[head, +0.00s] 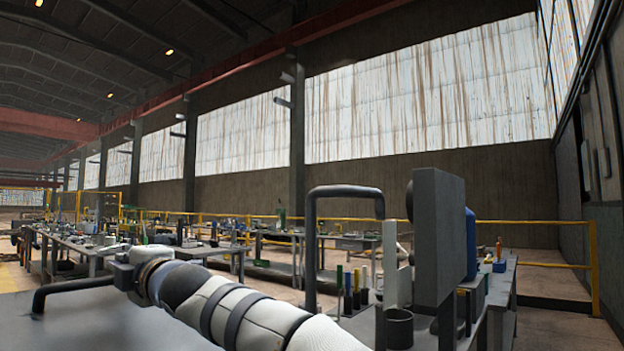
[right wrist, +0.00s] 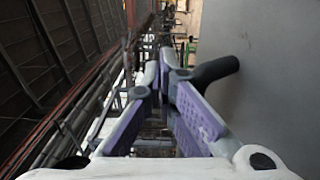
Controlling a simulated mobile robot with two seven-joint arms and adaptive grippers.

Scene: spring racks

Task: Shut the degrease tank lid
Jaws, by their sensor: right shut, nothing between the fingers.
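A wide flat grey panel (head: 95,325), which looks like the degrease tank lid, fills the lower left of the head view. A black bent bar handle (head: 75,287) stands on it. My right gripper (head: 128,272) is over the panel at the handle's right end, partly hiding it. In the right wrist view the purple-padded fingers (right wrist: 163,72) are shut with nothing between them. The handle (right wrist: 215,70) is just right of the fingertips, on the grey panel (right wrist: 265,75); I cannot tell if they touch. The panel's lower edge and the tank beneath are hidden. My left gripper is out of view.
A tall grey slab (head: 438,240) and a black bent pipe (head: 330,192) stand right of my arm. A bench (head: 500,290) with a blue container (head: 471,243) is behind the slab. Cluttered tables (head: 90,250) and yellow rails (head: 540,264) lie further back.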

